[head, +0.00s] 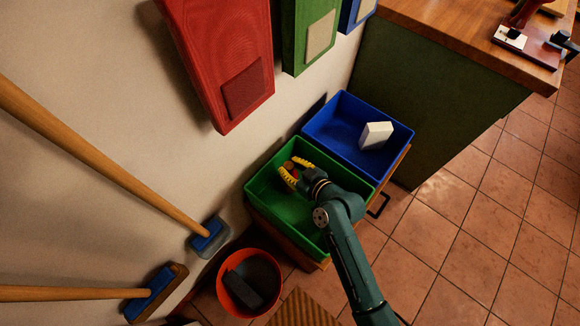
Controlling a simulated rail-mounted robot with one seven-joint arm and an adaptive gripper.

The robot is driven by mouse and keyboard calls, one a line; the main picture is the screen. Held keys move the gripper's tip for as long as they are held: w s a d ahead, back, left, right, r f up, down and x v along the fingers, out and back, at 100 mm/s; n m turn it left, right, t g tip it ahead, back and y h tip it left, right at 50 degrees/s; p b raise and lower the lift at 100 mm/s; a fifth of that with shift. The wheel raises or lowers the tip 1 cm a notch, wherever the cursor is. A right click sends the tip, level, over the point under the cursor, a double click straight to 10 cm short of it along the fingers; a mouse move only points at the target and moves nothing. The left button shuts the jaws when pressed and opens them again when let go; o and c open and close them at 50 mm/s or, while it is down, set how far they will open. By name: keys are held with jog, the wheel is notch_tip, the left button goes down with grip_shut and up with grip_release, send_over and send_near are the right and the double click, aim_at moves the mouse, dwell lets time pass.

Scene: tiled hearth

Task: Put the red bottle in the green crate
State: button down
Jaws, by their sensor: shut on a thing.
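The green crate (284,222) stands against the wall in the middle of the head view, its inside facing up. My gripper (288,167), with yellow fingers, is over the back left part of the crate's opening. It is shut on the red bottle (290,166), of which only a small red and orange-brown part shows between the fingers. My fingers and wrist hide the rest. I cannot tell how far the bottle is above the crate floor or whether it touches it.
A blue crate (331,126) with a white block (376,135) adjoins the green one at the upper right. An orange-red bucket (270,271) with a dark block (243,291) stands below left. Two brooms (207,237) (155,292) lean at left. A wooden-topped counter (455,35) is at upper right.

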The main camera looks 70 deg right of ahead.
jog(key=shift+f, duration=0.2)
jog(key=c, duration=0.9)
grip_release()
jog(key=shift+r, duration=0.15)
jog(key=shift+s+a+r+p, duration=0.1)
jog(key=shift+s+r+p, duration=0.1)
jog(key=shift+p, duration=0.1)
jog(key=p+v, duration=0.2)
jog(key=v, duration=0.9)
jog(key=shift+s+a+r+p, duration=0.1)
jog(key=shift+s+p, duration=0.15)
jog(key=shift+p, duration=0.1)
